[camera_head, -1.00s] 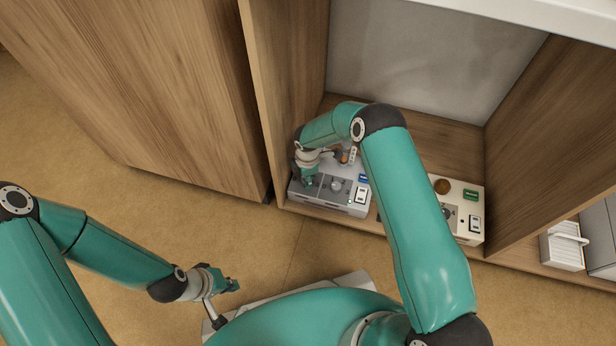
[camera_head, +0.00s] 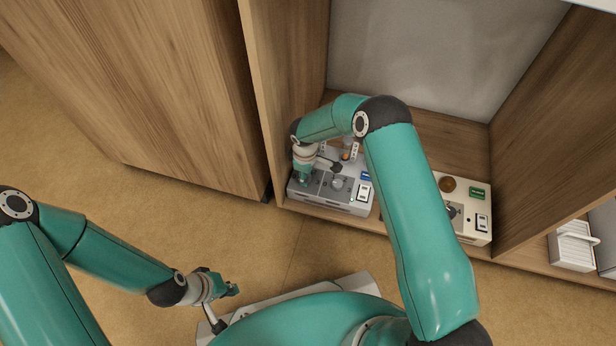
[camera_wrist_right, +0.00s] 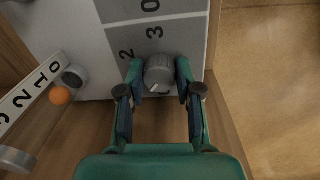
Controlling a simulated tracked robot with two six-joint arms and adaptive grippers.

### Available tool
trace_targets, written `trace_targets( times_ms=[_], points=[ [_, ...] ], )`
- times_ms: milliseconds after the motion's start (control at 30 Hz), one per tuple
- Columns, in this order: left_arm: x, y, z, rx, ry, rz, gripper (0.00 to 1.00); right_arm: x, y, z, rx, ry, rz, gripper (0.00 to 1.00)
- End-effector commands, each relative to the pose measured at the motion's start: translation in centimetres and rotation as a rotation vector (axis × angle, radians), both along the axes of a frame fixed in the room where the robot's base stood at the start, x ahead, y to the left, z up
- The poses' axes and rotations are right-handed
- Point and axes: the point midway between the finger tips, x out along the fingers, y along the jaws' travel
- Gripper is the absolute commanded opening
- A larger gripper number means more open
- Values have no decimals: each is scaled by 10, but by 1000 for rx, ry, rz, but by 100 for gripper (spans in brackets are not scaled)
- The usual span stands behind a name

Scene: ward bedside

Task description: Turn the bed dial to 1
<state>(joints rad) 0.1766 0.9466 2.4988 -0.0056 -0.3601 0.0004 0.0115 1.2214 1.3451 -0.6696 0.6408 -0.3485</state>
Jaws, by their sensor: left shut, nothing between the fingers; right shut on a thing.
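The grey control box (camera_head: 318,198) stands on the wooden shelf at the left side of the niche. My right gripper (camera_wrist_right: 158,80) is shut on a round grey dial (camera_wrist_right: 159,72), one finger on each side of it. The dial sits on a dark grey plate (camera_wrist_right: 150,40) printed with 0, 3 and 2. A pale mark shows on the dial's near side; which number it points to I cannot tell. In the head view my right gripper (camera_head: 304,178) is over the left part of the box. My left gripper (camera_head: 231,291) is shut and empty, low at the left.
A second knob (camera_head: 338,182) stands close to the right gripper on the same box. A cream box (camera_head: 476,230) is further right on the shelf. In the wrist view a white numbered strip (camera_wrist_right: 30,88) and an orange ball (camera_wrist_right: 60,95) lie left of the gripper. The niche's wooden side wall (camera_head: 285,90) is close by.

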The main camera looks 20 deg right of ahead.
Motion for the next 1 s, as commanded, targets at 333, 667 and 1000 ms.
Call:
trace_targets(
  times_ms=[333, 667, 1000],
  points=[
    [0, 0, -16, 0, 0, 0, 0, -5, 2, -4, -1, 14, -256, 0],
    [0, 0, -20, 0, 0, 0, 0, -5, 3, -3, 0, 14, -360, 0],
    [0, 0, -20, 0, 0, 0, 0, -5, 3, -3, 1, 14, -369, 0]
  ],
)
